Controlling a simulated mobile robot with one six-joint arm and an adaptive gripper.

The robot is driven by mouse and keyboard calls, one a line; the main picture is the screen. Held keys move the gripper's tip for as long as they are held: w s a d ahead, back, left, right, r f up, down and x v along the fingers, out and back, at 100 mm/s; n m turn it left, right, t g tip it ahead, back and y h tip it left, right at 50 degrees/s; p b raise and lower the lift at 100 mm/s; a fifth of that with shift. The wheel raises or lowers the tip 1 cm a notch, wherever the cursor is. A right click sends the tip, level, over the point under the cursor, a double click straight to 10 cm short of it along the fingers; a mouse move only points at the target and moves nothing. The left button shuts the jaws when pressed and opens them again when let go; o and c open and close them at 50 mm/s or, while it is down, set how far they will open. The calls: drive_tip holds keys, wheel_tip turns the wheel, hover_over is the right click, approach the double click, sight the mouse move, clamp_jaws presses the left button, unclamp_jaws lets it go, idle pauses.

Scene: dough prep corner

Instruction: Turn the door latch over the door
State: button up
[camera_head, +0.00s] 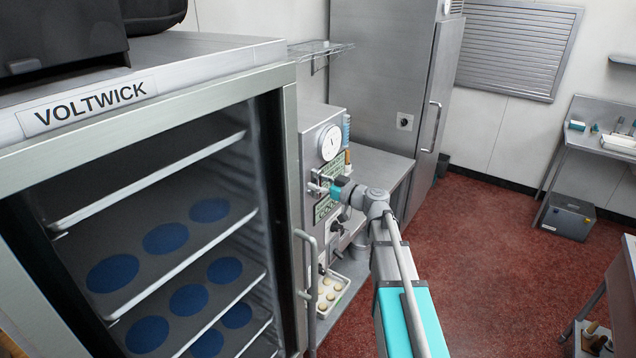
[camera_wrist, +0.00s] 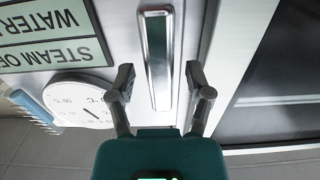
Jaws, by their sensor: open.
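My gripper (camera_head: 329,185) is at the front of a grey steam unit (camera_head: 312,130) with a round dial. In the wrist view my gripper (camera_wrist: 159,74) is open, its fingers apart. A narrow upright metal-rimmed piece with a dark centre (camera_wrist: 155,55) lies between the fingers in the picture; whether it is the door latch or a sight glass, and whether the fingers touch it, I cannot tell. In the head view small metal fittings (camera_head: 316,182) show by my gripper, partly hidden by it. The glass door of the VOLTWICK cabinet (camera_head: 290,150) stands to the left.
The cabinet's upright handle (camera_head: 306,262) sticks out below and left of my gripper. A tray of pale dough pieces (camera_head: 332,292) sits low beside my arm. The steam unit's dial (camera_wrist: 80,98) is near the left finger. Red floor (camera_head: 480,250) to the right is open.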

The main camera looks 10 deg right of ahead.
drive_tip(key=shift+w+a, duration=0.1)
drive_tip(key=shift+a, duration=0.05)
clamp_jaws()
idle(0.4)
